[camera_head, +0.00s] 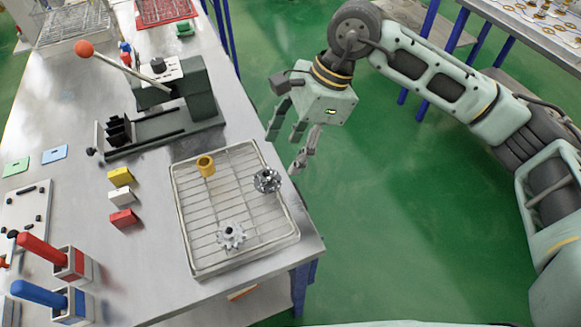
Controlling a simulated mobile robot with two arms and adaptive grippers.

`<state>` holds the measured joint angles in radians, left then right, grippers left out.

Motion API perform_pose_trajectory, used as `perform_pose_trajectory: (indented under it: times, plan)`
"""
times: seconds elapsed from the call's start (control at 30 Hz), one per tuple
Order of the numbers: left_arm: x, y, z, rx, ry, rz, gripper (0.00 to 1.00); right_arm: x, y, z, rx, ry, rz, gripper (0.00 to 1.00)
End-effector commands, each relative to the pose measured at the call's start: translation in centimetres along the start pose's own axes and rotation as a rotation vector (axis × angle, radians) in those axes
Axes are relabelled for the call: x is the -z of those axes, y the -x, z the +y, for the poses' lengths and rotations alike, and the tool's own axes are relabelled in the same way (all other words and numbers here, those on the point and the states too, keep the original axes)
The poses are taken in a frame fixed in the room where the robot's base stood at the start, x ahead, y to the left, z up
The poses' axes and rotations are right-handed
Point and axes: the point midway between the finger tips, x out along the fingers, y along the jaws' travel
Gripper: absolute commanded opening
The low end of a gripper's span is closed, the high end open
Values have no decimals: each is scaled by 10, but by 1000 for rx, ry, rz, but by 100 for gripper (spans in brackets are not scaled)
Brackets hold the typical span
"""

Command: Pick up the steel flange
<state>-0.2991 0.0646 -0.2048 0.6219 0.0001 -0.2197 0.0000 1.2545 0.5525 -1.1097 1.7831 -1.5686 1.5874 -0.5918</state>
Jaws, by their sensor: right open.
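A wire tray (177,205) stands on the steel table near its right corner. A round, shiny steel part that looks like the flange (267,180) lies in the tray by its right side. A toothed steel gear (231,235) lies nearer the front of the tray, and a yellow-brass bushing (205,166) stands at the back left. My right gripper (287,148) is open and empty, with its fingers pointing down. In the picture it is just above and right of the flange, by the table's right edge; its exact height is unclear. My left gripper is not in view.
A lever press (160,100) stands behind the tray. Yellow, white and red small blocks (122,196) lie left of the tray. Red-handled and blue-handled tools (45,255) stand at the front left. Green floor (400,230) is open right of the table.

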Motion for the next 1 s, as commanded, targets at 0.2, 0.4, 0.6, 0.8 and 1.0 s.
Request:
perform_pose_trajectory:
  times: [0.2,0.4,0.6,0.8,1.0]
  plan:
    - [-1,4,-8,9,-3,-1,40,-2,-12,3,-4,-14,-15,56]
    - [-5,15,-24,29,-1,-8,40,-1,-34,4,-5,-15,-13,56]
    - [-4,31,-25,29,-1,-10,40,0,-64,4,-5,-15,-14,56]
    - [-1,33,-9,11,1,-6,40,1,-79,3,-1,-13,-14,56]
    - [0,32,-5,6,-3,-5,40,1,-79,3,-1,-12,-13,53]
